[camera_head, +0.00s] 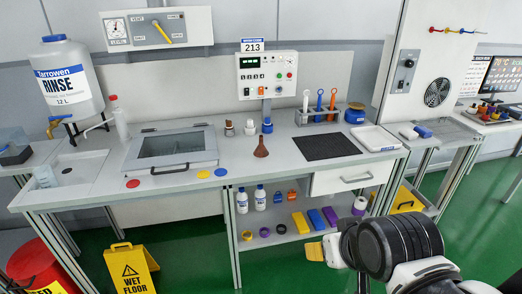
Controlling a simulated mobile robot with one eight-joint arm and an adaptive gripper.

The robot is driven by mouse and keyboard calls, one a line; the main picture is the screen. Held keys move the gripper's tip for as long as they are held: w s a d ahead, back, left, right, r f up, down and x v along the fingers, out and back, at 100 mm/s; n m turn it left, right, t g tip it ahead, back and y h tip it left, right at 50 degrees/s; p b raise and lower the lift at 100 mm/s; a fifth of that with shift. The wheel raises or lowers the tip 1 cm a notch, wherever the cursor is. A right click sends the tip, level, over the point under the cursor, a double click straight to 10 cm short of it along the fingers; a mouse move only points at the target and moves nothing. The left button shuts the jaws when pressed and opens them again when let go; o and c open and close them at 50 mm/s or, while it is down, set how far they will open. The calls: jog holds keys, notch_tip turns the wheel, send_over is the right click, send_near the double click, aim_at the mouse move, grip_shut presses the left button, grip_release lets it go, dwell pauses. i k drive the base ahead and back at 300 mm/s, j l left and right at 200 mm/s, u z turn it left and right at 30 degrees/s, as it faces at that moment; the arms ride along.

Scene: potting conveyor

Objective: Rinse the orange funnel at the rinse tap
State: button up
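A brown, funnel-shaped object (261,148) stands spout up on the grey bench, right of the lidded box; it looks brown rather than orange. No clearly orange funnel shows. The rinse tank (68,80), white with a blue "RINSE" label, stands at the far left.
The lidded box (175,147) stands between sink and funnel. A dark mat (326,147), white tray (374,138) and tool rack (317,116) are at right. Below is a shelf with bottles (260,197). A yellow wet-floor sign (131,269) and red bin (38,268) stand at lower left.

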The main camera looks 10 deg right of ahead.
aim_at(60, 117)
jog(key=i+j+u, duration=0.4)
jog(key=j, duration=0.2)
jog(key=i+j+u, duration=0.4)
jog(key=i, duration=0.2)
jog(key=i+j+u, duration=0.35)
jog(key=i, duration=0.25)
